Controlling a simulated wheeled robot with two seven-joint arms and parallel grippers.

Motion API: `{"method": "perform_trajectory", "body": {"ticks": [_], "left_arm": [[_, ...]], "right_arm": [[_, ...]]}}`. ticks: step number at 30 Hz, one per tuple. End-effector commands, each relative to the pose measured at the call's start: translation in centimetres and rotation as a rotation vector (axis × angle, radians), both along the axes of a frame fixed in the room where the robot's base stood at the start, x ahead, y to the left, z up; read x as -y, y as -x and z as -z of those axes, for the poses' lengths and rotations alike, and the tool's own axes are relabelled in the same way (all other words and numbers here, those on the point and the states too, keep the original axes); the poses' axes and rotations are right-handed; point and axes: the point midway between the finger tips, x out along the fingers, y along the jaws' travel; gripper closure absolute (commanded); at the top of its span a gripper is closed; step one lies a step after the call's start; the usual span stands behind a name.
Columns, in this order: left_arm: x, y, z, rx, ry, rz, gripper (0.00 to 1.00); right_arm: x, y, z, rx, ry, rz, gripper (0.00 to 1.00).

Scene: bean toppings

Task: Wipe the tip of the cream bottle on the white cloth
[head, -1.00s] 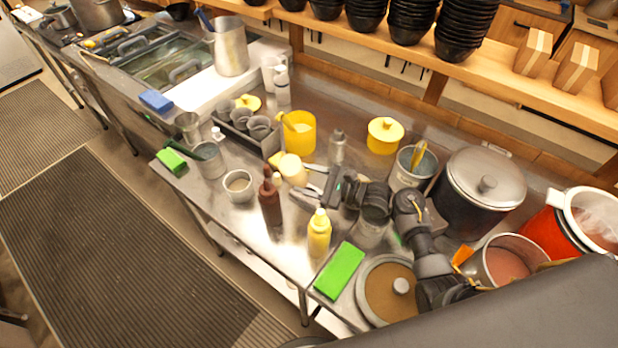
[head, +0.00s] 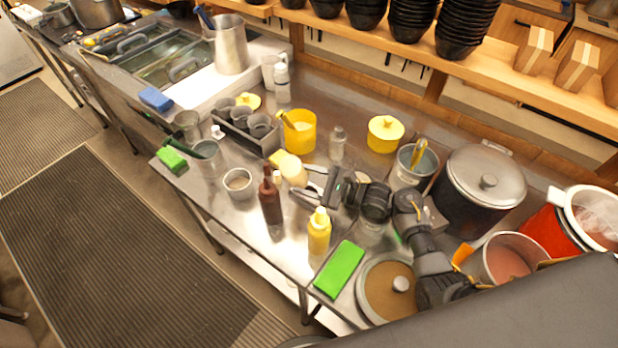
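My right gripper (head: 301,181) reaches in from the right, low over the steel counter. Its two fingers are spread apart. A pale cream-coloured bottle or tub (head: 292,169) stands just beyond the fingertips; it is partly hidden, and I cannot tell whether it touches them. A white bottle (head: 281,82) stands farther back. I cannot tell which of these is the cream bottle. A flat white surface (head: 208,93) lies by the metal pitcher; I cannot tell whether it is the white cloth. My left gripper is not in view.
A brown bottle (head: 270,203) and a yellow bottle (head: 319,234) stand near the front edge, close to my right gripper. A green block (head: 340,269), a small bowl (head: 238,183), a yellow container (head: 298,134) and a clear bottle (head: 337,145) surround it. A large lidded pot (head: 486,187) stands right.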

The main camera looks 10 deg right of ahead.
Motion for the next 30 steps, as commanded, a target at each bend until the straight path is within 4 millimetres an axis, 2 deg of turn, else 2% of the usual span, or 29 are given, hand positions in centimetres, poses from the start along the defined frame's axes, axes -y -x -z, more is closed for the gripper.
{"method": "perform_trajectory", "body": {"ticks": [30], "left_arm": [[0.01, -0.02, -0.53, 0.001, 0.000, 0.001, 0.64]], "right_arm": [[-0.01, 0.00, 0.04, 0.001, -0.001, 0.000, 0.55]]}}
